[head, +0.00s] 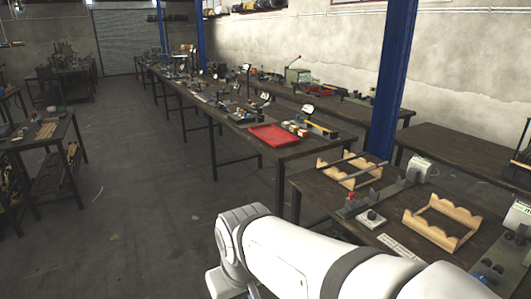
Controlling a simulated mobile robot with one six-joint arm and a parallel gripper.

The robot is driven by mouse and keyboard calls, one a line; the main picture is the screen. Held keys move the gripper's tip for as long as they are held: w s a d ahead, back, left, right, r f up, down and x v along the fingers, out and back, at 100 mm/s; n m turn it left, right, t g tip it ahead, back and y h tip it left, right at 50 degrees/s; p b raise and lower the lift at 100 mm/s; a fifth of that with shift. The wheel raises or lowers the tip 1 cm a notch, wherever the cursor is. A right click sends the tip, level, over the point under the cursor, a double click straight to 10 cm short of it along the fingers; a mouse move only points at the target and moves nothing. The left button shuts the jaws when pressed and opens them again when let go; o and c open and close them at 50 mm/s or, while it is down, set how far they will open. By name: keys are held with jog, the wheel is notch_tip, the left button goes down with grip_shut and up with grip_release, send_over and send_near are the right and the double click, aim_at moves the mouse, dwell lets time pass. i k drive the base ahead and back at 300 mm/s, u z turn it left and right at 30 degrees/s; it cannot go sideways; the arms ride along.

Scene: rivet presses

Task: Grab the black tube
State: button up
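A wooden rack (323,164) with notched ends stands on the dark table at the right. Two slim dark bars lie across it: a rear bar (343,160) and a front bar (362,173). Both look dark grey, and I cannot tell which one is the black tube. My white arm crosses the bottom of the view, in front of the table and below the rack. My gripper is not in view.
A second wooden rack (441,222) stands empty nearby. A small white box (371,218) and a grey press (410,172) are also on this table. A blue column (391,80) rises behind it. A red tray (273,135) lies on the farther table. The floor (140,200) at left is clear.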

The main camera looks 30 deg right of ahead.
aim_at(330, 165)
jog(key=z, duration=0.4)
jog(key=i, duration=1.4)
jog(key=z, duration=1.15)
jog(key=i, duration=0.65)
jog(key=z, duration=0.2)
jog(key=k, duration=0.75)
jog(key=z, duration=0.25)
jog(key=i, duration=0.75)
jog(key=u, duration=0.05)
